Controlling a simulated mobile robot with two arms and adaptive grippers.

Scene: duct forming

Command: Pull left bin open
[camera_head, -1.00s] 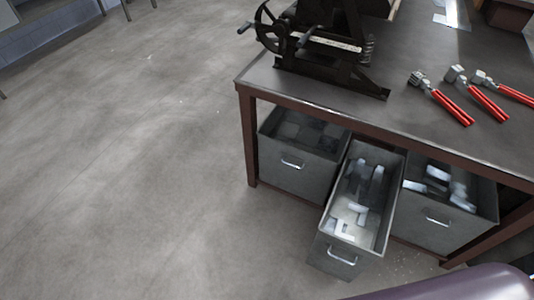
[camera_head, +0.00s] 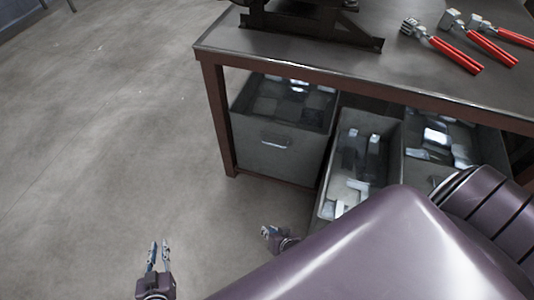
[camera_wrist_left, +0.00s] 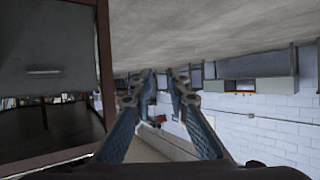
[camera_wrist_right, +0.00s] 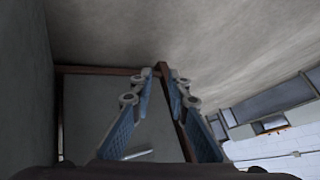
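The left bin (camera_head: 278,158) is a grey metal box under the table's left end, with a handle (camera_head: 275,141) on its front and dark and shiny pieces inside. Its front looks flush with the table frame. My left gripper (camera_head: 158,253) is open and empty over the floor, left of and in front of the bin. In the left wrist view, a grey panel with a handle (camera_wrist_left: 44,72) shows at the left. My right gripper (camera_head: 266,232) is low in front of the bin, apart from its handle. In the right wrist view its fingers (camera_wrist_right: 160,72) are apart and empty, with a grey front and handle (camera_wrist_right: 138,154) beyond.
The middle bin (camera_head: 324,205) sticks out from under the table, partly hidden by my arm. A right bin (camera_head: 415,165) stands beside it. The brown table leg (camera_head: 217,125) is left of the left bin. Red-handled tools (camera_head: 455,54) lie on the table. Floor at left is clear.

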